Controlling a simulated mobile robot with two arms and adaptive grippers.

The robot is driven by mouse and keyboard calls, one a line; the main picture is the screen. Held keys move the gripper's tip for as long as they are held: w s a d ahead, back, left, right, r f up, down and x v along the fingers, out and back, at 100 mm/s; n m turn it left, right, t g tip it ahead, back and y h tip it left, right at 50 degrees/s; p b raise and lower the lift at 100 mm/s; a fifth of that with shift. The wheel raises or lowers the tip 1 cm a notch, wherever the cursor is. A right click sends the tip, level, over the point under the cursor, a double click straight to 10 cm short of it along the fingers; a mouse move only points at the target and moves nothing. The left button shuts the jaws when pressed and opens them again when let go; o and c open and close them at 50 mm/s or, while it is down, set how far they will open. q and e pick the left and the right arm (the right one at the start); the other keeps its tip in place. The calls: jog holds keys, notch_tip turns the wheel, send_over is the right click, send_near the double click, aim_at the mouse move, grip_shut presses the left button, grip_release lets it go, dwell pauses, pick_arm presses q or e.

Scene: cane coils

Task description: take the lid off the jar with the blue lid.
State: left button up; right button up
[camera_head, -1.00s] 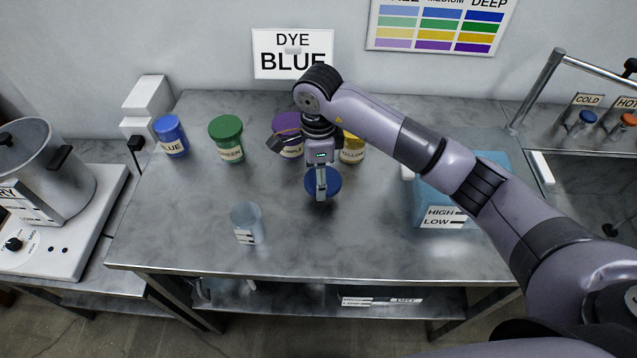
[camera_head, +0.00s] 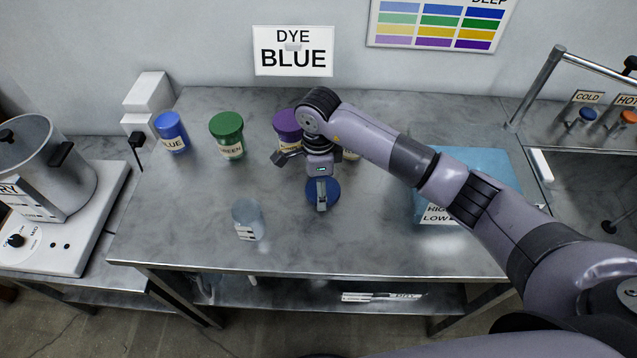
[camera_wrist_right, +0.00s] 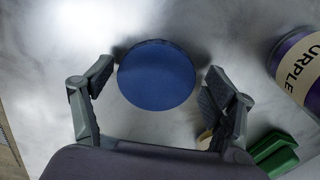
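The blue jar (camera_head: 172,134), labelled BLUE, stands upright at the back left of the table. Its top shows blue, without the wide overhanging rim of the green jar's lid. A round blue lid (camera_head: 333,191) lies flat, apparently on the table's middle, away from the jar. It also fills the centre of the right wrist view (camera_wrist_right: 156,76). My right gripper (camera_head: 321,193) is directly over the lid, pointing down. Its fingers are spread either side of the lid, with a gap at each side. My left gripper is out of view.
Green (camera_head: 228,136) and purple (camera_head: 287,122) lidded jars stand along the back; my arm mostly hides the yellow one. A clear beaker (camera_head: 248,219) stands front left of the lid. A blue-filled tray (camera_head: 487,164) is at right. The front middle is clear.

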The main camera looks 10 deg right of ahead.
jog(key=shift+o, duration=0.7)
jog(key=shift+r+p, duration=0.3)
jog(key=shift+w+r+b, duration=0.1)
jog(key=shift+r+b, duration=0.25)
notch_tip(320, 180, up, 11)
jog(key=b, duration=0.2)
jog(key=shift+b, duration=0.4)
